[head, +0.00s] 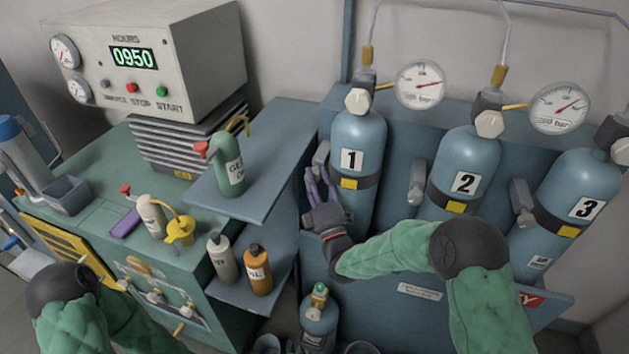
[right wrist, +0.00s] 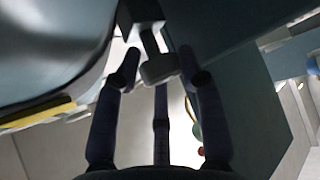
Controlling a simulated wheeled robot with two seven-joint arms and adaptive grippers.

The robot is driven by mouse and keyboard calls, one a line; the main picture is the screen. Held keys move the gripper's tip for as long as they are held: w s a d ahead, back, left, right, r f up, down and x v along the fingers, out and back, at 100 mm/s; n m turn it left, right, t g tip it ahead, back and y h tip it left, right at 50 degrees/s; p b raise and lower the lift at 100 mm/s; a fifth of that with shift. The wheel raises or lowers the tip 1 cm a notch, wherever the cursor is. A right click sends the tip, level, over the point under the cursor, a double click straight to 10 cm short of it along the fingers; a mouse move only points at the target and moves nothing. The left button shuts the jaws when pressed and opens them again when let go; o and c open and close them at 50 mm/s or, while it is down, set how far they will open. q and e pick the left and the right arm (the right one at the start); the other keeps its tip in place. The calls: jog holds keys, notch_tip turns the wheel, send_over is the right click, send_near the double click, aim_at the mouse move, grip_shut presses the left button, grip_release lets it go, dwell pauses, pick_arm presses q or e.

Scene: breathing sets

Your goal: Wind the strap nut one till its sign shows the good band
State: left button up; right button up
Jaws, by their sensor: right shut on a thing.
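Cylinder 1 (head: 358,150) is a blue upright bottle in the rack, held by a dark strap (head: 366,184) with a yellow sign (head: 349,183). The sign is too small to read a band on. The strap nut one is the grey fitting (head: 321,154) at the strap's left side; in the right wrist view its T-shaped head (right wrist: 160,68) sits between my fingers. My right gripper (head: 320,180) has purple fingers pointing up beside cylinder 1 and is shut on this nut. My left arm shows at the lower left; its gripper is not in view.
Cylinders 2 (head: 465,165) and 3 (head: 578,185) stand to the right with their own grey strap nuts. A green bottle (head: 231,165) stands on the shelf to the left, with smaller bottles lower down. A small blue cylinder (head: 318,325) is below my right gripper.

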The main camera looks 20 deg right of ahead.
jog(key=shift+d+f, duration=0.15)
jog(key=shift+f, duration=0.25)
jog(key=o, duration=1.1)
jog(key=shift+w+d, duration=0.1)
jog(key=shift+r, duration=0.1)
jog(key=shift+r, duration=0.1)
jog(key=v, duration=1.2)
